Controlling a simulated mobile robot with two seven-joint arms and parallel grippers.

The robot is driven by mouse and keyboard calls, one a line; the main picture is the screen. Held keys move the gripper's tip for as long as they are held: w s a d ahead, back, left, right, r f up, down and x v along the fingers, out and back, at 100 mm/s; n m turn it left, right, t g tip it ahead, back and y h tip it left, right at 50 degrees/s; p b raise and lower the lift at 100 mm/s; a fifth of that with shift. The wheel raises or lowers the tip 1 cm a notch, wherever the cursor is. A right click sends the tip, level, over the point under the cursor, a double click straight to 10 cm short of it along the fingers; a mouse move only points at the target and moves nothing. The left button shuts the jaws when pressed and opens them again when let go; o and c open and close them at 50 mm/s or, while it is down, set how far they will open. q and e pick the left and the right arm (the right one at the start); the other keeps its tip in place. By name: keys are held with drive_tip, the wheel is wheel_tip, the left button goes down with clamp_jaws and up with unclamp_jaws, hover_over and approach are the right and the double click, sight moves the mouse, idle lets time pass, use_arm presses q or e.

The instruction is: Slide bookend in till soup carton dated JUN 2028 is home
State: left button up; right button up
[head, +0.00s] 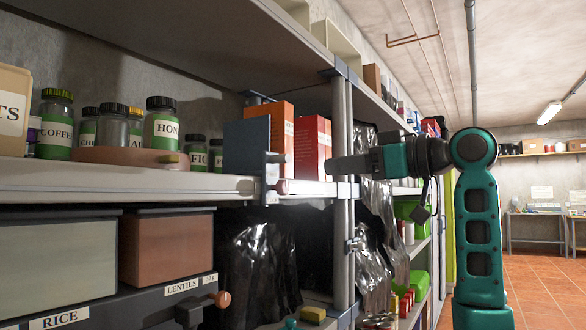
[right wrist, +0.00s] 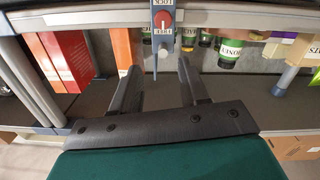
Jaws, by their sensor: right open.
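A blue-grey bookend (head: 247,146) stands on the shelf, left of the soup cartons. An orange carton (head: 283,120) and a red-orange carton (head: 311,147) stand to the right; orange cartons also show in the right wrist view (right wrist: 123,45). Their dates are not readable. My right gripper (head: 330,167) is open and empty, in front of the red-orange carton; its fingers (right wrist: 159,68) point towards the clamp. My left gripper is out of view.
Several jars stand left of the bookend, some on a round tray (head: 125,157). A grey shelf post (head: 341,130) rises just right of the cartons. Below are RICE and LENTILS bins (head: 166,250) and black plastic sheeting (head: 262,260). The aisle floor at right is clear.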

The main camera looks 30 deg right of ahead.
drive_tip(key=r+p+x, duration=0.1)
drive_tip(key=r+x, duration=0.1)
drive_tip(key=x, duration=0.9)
drive_tip(key=shift+a+y, duration=0.25)
drive_tip(key=shift+y, duration=0.05)
drive_tip(key=shift+s+r, duration=0.1)
drive_tip(key=shift+s, duration=0.05)
clamp_jaws()
